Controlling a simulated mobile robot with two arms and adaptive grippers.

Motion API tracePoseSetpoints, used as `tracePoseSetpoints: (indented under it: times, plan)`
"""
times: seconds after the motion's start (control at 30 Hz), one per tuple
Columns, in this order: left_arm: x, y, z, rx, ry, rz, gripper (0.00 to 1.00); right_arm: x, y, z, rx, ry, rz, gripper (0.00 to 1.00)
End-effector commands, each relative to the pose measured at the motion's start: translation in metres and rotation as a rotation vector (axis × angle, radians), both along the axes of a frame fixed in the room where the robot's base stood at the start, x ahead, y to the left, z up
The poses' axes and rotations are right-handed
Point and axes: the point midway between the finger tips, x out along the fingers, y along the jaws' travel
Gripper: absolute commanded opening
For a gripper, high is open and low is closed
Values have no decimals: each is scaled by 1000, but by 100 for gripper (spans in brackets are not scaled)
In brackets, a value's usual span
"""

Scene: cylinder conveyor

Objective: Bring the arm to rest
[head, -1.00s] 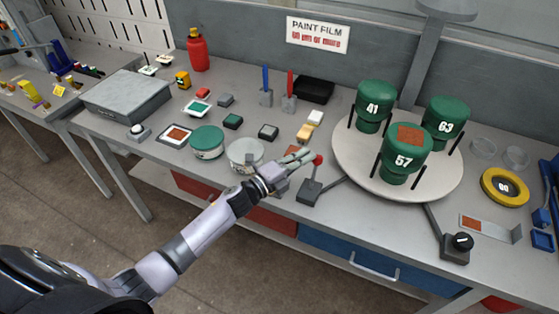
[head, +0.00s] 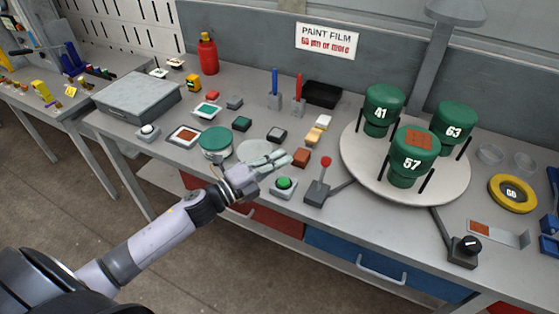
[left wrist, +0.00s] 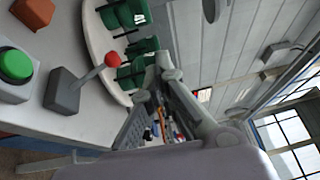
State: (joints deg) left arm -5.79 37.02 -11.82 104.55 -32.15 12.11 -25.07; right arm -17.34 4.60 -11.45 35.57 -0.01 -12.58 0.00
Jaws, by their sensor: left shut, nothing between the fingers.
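My left gripper (head: 286,157) is shut and empty. Its arm comes in from the lower left, and the fingers point right, above the front part of the workbench (head: 340,218). In the head view the gripper shows beside a green push button (head: 284,183) and left of a lever with a red ball (head: 326,161). The left wrist view shows the green button (left wrist: 15,64), the red-ball lever (left wrist: 112,60) and green cylinders (left wrist: 130,15) past them. My right gripper is in neither view.
A white turntable (head: 362,178) carries green cylinders 41 (head: 381,115), 63 (head: 453,133) and 57 (head: 411,162). A green-lidded tin (head: 215,142) and a pale round disc (head: 258,148) lie near the gripper. A yellow ring (head: 512,193) and a dial box (head: 464,250) lie to the right.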

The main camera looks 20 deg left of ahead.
Motion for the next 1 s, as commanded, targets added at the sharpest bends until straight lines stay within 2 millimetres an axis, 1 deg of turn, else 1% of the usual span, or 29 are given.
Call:
tracePoseSetpoints:
  times: [0.03, 0.1, 0.37, 0.47, 0.57, 0.67, 0.77, 0.87, 0.9, 1.0]
  plan:
    - [0, 0, 0, 0, 0, 0, 0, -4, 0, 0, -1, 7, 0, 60]
    - [0, 0, 0, 0, 0, 0, 0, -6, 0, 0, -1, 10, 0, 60]
    - [0, 0, 0, 0, 0, 1, 0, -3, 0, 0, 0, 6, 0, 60]
    - [0, 0, -1, -25, 16, 23, 0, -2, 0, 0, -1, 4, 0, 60]
    - [-2, 3, -6, -112, 82, 106, 0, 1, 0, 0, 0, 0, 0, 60]
    - [-11, 11, -20, -266, 211, 256, 0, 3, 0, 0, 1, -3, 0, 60]
    - [-32, 20, -45, -450, 390, 434, 0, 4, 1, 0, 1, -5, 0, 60]
    - [-66, 25, -75, -617, 589, 611, 0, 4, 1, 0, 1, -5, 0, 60]
    - [-82, 25, -87, -676, 671, 678, 0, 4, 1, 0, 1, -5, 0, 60]
    - [-123, 21, -111, -792, 852, 818, 0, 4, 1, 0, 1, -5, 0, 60]
